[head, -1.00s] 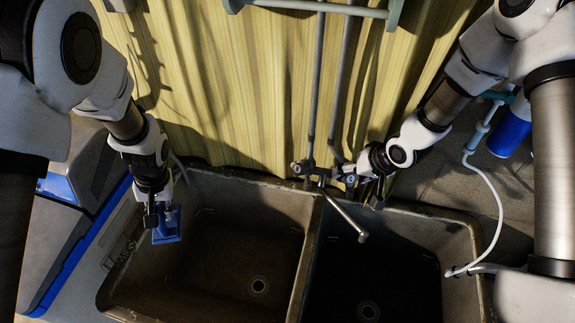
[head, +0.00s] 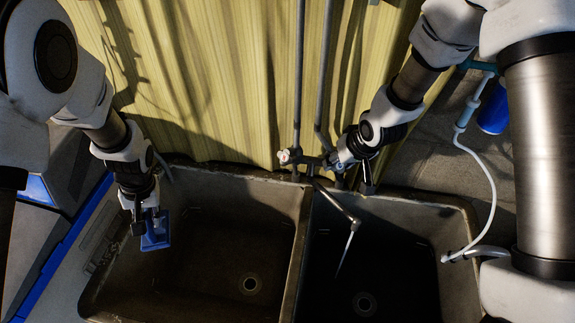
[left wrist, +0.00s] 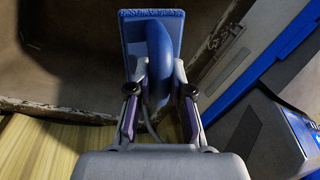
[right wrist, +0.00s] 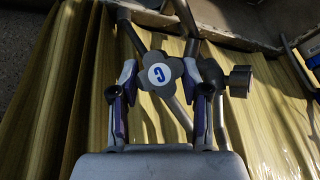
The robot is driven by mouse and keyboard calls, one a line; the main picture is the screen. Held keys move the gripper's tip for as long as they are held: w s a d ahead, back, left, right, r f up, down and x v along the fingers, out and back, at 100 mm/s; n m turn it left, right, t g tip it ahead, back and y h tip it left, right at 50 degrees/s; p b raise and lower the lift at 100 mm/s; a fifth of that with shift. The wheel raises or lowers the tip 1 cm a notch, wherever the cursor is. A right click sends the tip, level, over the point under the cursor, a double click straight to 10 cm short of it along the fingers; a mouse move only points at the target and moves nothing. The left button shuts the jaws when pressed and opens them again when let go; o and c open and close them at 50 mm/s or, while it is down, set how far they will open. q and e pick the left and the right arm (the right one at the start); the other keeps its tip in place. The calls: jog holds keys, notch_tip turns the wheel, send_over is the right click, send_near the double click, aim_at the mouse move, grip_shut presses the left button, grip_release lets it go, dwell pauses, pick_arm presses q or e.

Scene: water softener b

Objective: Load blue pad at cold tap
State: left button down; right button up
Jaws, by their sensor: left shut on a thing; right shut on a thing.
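The blue pad (head: 155,232) hangs over the left rim of the left basin. My left gripper (head: 148,203) is shut on its blue handle, seen close in the left wrist view (left wrist: 158,65). The cold tap's knob (right wrist: 162,75), lobed with a white disc marked C, sits between the fingers of my right gripper (right wrist: 163,98), which is shut on it. In the head view my right gripper (head: 343,158) mostly hides that knob. The spout (head: 335,202) points over the right basin, and a thin water stream (head: 346,252) falls from it.
The left basin (head: 225,245) and right basin (head: 415,262) look empty and share a middle wall. Another tap knob (head: 284,156) is left of the cold one. Upright pipes (head: 299,75) stand before the yellow curtain. A white hose (head: 489,190) runs to the right rim.

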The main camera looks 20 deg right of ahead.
dwell(0.4)
jog(key=o, duration=1.1)
jog(key=shift+w, duration=0.1)
jog(key=shift+o, duration=0.2)
jog(key=v, duration=0.7)
jog(key=shift+r, duration=0.15)
jog(key=shift+a, duration=0.1)
